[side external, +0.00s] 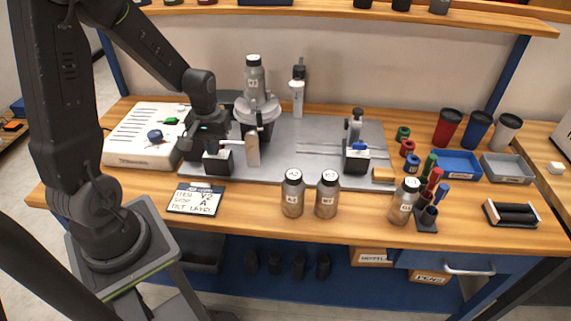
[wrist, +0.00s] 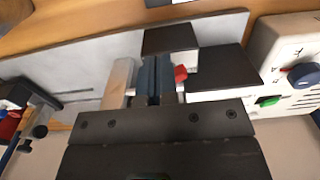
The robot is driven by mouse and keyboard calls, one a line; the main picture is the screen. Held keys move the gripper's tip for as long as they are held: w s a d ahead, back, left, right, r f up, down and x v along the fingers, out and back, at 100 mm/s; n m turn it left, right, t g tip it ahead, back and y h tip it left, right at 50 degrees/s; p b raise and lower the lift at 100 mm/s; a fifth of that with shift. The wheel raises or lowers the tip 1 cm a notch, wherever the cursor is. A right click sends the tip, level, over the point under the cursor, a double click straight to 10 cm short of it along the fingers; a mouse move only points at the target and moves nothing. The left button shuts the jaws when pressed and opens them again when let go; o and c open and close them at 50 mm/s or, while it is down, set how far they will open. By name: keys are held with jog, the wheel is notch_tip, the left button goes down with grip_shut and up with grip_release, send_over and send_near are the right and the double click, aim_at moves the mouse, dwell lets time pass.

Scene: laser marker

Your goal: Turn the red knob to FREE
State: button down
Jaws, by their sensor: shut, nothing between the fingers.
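The small red knob (wrist: 181,74) shows in the wrist view, against the side of a black-topped white block (wrist: 222,70). The word FREE is not readable on or near it. My gripper (wrist: 154,62) is shut and empty, with its fingers just left of the knob in that view. I cannot tell whether they touch it. In the side view my gripper (side external: 212,146) is low over the left part of the grey plate, at the black-topped block (side external: 218,162). The knob is hidden there.
A pale upright block (side external: 252,149) and a stand holding a bottle (side external: 255,80) are close right of my gripper. The white control box (side external: 140,140), with blue knob and green switch, is left. Bottles (side external: 292,195) and a written card (side external: 195,198) are in front.

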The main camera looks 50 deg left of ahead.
jog(key=shift+f, duration=0.55)
jog(key=shift+w+a, duration=0.2)
jog(key=shift+a, duration=0.15)
dwell(0.5)
jog(key=shift+s+a, duration=0.4)
jog(key=shift+d, duration=0.1)
dwell(0.4)
notch_tip(320, 180, up, 6)
jog(key=shift+s+d, duration=0.2)
jog(key=shift+s, duration=0.1)
dwell(0.4)
jog(key=shift+r, duration=0.1)
